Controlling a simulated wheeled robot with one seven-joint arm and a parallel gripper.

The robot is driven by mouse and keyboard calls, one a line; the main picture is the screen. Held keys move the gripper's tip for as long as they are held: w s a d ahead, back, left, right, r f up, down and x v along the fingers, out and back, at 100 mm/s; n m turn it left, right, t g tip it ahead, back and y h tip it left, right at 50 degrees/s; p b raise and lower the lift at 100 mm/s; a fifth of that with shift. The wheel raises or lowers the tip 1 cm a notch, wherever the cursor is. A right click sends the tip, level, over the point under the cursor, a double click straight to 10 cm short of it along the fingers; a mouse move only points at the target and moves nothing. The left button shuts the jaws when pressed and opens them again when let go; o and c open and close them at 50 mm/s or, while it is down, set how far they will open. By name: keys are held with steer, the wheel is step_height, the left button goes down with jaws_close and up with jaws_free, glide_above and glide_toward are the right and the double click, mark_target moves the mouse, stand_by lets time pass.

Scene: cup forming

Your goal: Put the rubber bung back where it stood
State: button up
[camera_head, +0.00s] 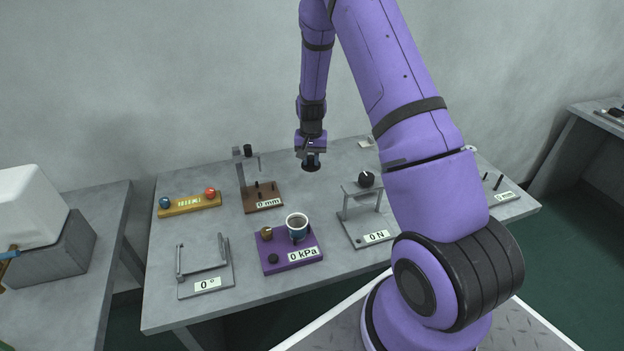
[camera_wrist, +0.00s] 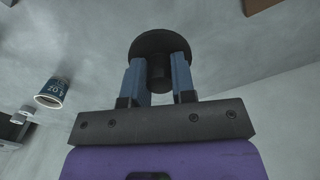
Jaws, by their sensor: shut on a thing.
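My gripper (camera_head: 311,152) is over the back middle of the table, pointing down. It is shut on the rubber bung (camera_head: 311,164), a dark round piece with a wide disc and a narrower stem. In the wrist view the bung (camera_wrist: 150,43) shows its stem between the two blue-grey fingers (camera_wrist: 159,75), with the wide disc beyond the fingertips. The bung looks clear of the table, but the exact gap cannot be told. The paper cup (camera_head: 297,222) stands upright on the purple 0 kPa base (camera_head: 286,264), in front of my gripper.
The brown 0 mm stand (camera_head: 264,199) with its post is left of my gripper. The grey 0 N stand (camera_head: 365,228) is to the right, the yellow level (camera_head: 190,204) and 0° frame (camera_head: 206,276) to the left. Bare table (camera_head: 205,175) shows at the back left.

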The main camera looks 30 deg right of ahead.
mark_target(311, 157)
step_height(311, 157, down, 8)
steer(key=shift+f, duration=0.1)
stand_by(0.4)
steer(key=shift+f, duration=0.1)
steer(key=o, duration=0.9)
step_height(311, 157, up, 12)
steer(key=s+a+r+n+t, duration=0.1)
steer(key=s+a+r, duration=0.25)
steer(key=r, duration=0.55)
steer(key=s+a+r+n+t, duration=0.1)
steer(key=s+a+r, duration=0.25)
steer(key=r, duration=0.45)
steer(key=s+a+r+n+t, duration=0.15)
steer(key=s+r, duration=0.25)
steer(key=r, duration=0.5)
steer(key=s+a+r+n, duration=0.1)
steer(key=s+a+r, duration=0.1)
steer(key=s, duration=0.5)
steer(key=s+a+r+n+t, duration=0.1)
steer(key=s+r, duration=0.3)
steer(key=s, duration=0.4)
steer(key=s+a+r+n, duration=0.2)
steer(key=s+a+r, duration=0.1)
steer(key=s, duration=0.5)
steer(key=shift+s+a+r+t, duration=0.25)
steer(key=shift+a+t, duration=0.1)
steer(key=shift+a, duration=0.1)
